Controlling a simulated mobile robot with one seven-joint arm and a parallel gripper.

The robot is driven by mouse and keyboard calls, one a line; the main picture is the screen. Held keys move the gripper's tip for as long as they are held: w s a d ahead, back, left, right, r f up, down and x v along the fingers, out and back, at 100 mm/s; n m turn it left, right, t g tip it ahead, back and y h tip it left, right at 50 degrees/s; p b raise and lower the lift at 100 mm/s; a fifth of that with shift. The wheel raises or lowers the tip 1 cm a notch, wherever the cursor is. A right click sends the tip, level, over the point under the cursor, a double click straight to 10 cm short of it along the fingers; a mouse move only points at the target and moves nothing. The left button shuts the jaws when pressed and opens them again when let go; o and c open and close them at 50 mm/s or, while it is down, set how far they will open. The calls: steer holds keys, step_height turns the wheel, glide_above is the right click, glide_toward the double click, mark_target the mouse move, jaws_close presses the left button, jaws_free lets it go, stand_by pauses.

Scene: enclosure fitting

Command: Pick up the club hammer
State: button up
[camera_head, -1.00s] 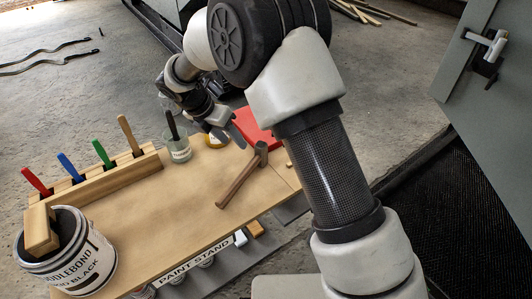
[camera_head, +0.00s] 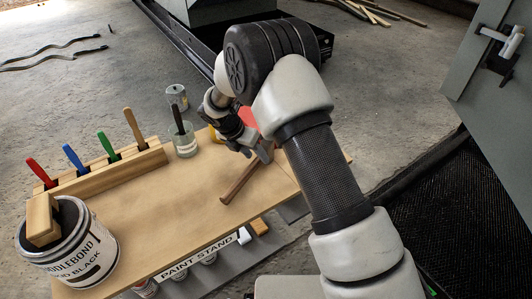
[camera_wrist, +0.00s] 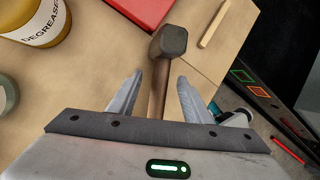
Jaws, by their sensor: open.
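The club hammer lies on the wooden table, its brown wooden handle (camera_head: 240,181) pointing to the lower left in the head view. In the wrist view its dark grey head (camera_wrist: 170,41) is just beyond the fingertips, and its handle (camera_wrist: 158,100) runs back between the fingers. My gripper (camera_head: 262,155) is over the head end of the hammer, which my gripper partly hides in the head view. In the wrist view my gripper (camera_wrist: 158,90) is open, with one finger on each side of the handle and a visible gap on both sides.
A red box (camera_wrist: 140,8) lies close beyond the hammer head. A degreaser container (camera_wrist: 40,22) and a glass jar (camera_head: 185,144) stand to the left. A rack of colored-handle tools (camera_head: 108,174) and a large paint can (camera_head: 85,250) are farther left. The table's middle is bare.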

steer(key=x, duration=0.4)
steer(key=shift+w+d, duration=0.15)
steer(key=shift+w, duration=0.05)
steer(key=shift+c, duration=0.3)
jaws_close()
steer(key=shift+w+r, duration=0.1)
steer(key=shift+r, duration=0.05)
